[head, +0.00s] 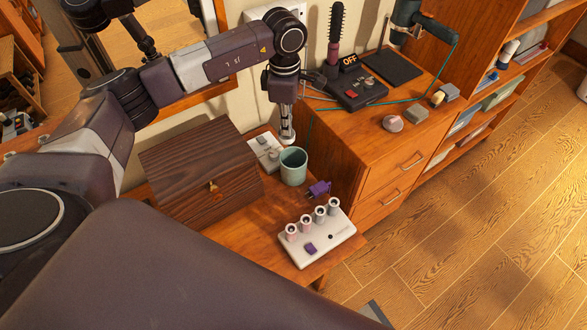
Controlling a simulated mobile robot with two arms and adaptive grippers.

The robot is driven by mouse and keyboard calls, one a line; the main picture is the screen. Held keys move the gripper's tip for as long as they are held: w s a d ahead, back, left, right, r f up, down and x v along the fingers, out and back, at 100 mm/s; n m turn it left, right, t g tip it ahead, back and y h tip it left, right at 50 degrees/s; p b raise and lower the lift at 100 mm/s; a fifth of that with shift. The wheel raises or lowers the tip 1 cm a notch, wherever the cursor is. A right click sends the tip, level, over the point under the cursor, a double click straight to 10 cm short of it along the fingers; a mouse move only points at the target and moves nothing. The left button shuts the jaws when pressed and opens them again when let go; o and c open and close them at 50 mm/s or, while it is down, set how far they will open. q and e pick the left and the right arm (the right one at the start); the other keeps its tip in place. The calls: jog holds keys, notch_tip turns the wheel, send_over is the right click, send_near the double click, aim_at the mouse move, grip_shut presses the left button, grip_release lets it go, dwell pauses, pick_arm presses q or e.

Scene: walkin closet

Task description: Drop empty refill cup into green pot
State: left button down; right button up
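The green pot (293,168) stands upright on the wooden bench, just right of a dark wooden box; its inside looks empty from here. A white tray (330,243) in front of it holds several small cups (320,214) in a row, pinkish and grey. I cannot tell which is the empty refill cup. My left arm reaches over the box. Its wrist points down behind the pot, with the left gripper (288,132) low near the pot's far rim. Its fingers are too small to read, and I cannot tell whether it holds something. My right gripper is not in view.
The dark wooden box (205,172) with a brass clasp fills the bench's left side. A white device (265,152) lies behind the pot. A purple item (319,189) lies right of it. A higher drawer cabinet (400,158) stands to the right, with open floor beyond.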

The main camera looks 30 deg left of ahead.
pick_arm(q)
jog(key=shift+f+b, duration=0.65)
jog(key=shift+f, duration=1.2)
jog(key=c, duration=2.1)
grip_release()
notch_tip(320, 180, up, 12)
jog(key=shift+r, duration=0.1)
